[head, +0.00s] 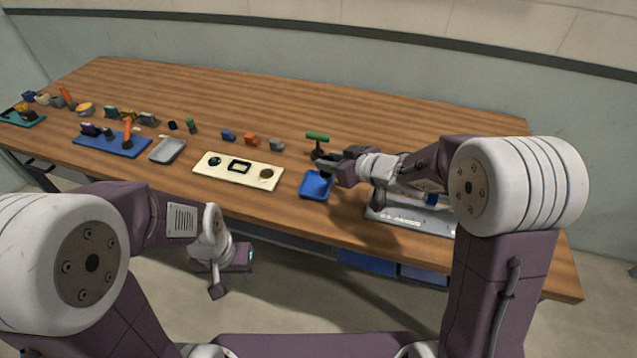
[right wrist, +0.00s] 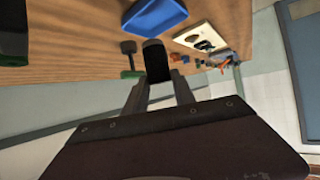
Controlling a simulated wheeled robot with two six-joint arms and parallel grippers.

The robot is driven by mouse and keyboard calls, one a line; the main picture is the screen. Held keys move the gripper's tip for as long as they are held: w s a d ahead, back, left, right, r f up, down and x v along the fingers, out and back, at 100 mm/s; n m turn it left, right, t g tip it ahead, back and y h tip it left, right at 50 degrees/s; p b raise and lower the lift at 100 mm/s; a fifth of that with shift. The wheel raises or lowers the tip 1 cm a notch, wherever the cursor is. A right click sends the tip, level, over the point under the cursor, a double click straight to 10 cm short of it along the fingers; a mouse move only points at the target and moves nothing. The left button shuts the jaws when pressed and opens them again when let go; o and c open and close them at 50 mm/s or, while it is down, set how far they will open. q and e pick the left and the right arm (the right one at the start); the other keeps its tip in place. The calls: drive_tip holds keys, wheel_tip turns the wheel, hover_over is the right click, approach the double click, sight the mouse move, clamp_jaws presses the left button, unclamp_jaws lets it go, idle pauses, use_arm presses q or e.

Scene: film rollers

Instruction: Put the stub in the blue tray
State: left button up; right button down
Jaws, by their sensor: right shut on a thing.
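The stub (right wrist: 156,62) is a short black cylinder between the fingertips of my right gripper (right wrist: 157,82) in the right wrist view. In the head view my right gripper (head: 326,163) is above the table, just behind the back edge of the blue tray (head: 314,188). The stub is hard to separate from the dark fingers there. The blue tray shows empty and also appears at the top of the right wrist view (right wrist: 160,14), apart from the stub.
A cream board (head: 238,171) with dark parts lies left of the blue tray. A grey tray (head: 420,220) is under my right arm. Several small blocks and trays fill the left; the back is clear.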

sight(326, 176)
drive_tip(key=a+f, duration=0.1)
drive_tip(key=w+a, duration=0.1)
drive_tip(key=shift+w+a+f+b, duration=0.3)
drive_tip(key=shift+a+f+b, duration=0.05)
drive_tip(key=shift+f, duration=0.05)
wheel_tip(326, 176, down, 4)
drive_tip(key=b, duration=0.2)
drive_tip(key=shift+b, duration=0.3)
drive_tip(key=c, duration=1)
unclamp_jaws()
drive_tip(key=shift+d+f, duration=0.1)
drive_tip(key=shift+f, duration=0.05)
drive_tip(key=shift+c, duration=0.2)
